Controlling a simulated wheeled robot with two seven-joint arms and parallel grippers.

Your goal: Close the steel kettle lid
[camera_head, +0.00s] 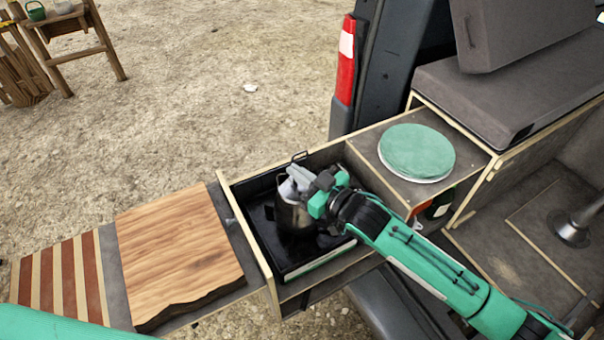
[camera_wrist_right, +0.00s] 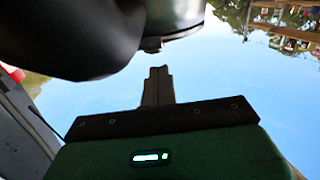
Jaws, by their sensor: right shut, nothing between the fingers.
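The steel kettle (camera_head: 291,216) stands upright on the black stove in the pulled-out drawer in the head view. My right gripper (camera_head: 297,180) is at the kettle's top, shut with nothing between its fingers. It covers much of the kettle's top, so I cannot tell how far open the lid is. In the right wrist view the shut fingers (camera_wrist_right: 157,84) point toward a large dark rounded shape (camera_wrist_right: 70,35), which looks like part of the kettle. I cannot tell whether they touch it. My left gripper is out of view.
The drawer's wooden walls (camera_head: 249,243) surround the black stove (camera_head: 315,262). A wooden board (camera_head: 178,255) lies to its left. A round green-topped item (camera_head: 416,152) sits on the box at right. Open sandy ground lies behind.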

